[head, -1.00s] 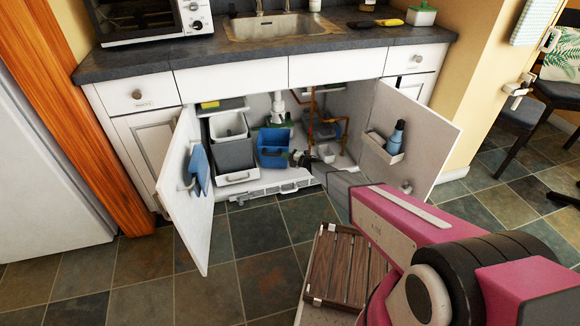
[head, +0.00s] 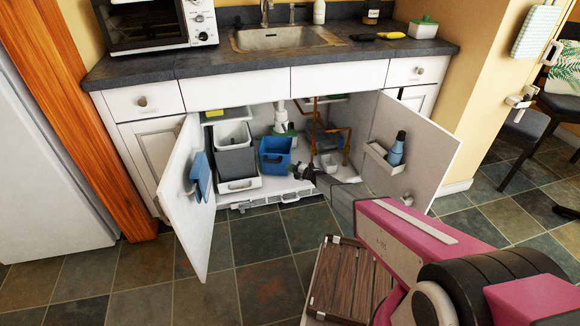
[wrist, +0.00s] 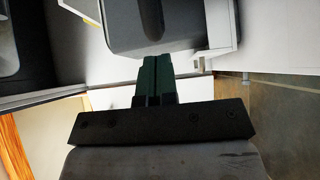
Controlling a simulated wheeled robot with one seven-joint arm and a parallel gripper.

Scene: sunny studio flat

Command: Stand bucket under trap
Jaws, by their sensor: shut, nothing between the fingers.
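The blue bucket (head: 275,158) stands upright on the floor of the open cabinet under the sink. The white trap (head: 281,118) hangs behind and above it; I cannot tell whether the bucket is directly beneath. My gripper (head: 302,172) is just right of the bucket at the cabinet's front edge, apart from it as far as I can tell. In the wrist view my gripper (wrist: 158,62) has its dark green fingers together, with nothing between them. A dark grey box-like surface fills the top of that view.
Grey and white bins (head: 237,160) stand left of the bucket. Copper pipes (head: 335,130) run at the right. The left door (head: 190,205) and right door (head: 420,145) stand open, the right one holding a bottle (head: 397,150). A wooden slatted crate (head: 345,280) is on the floor.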

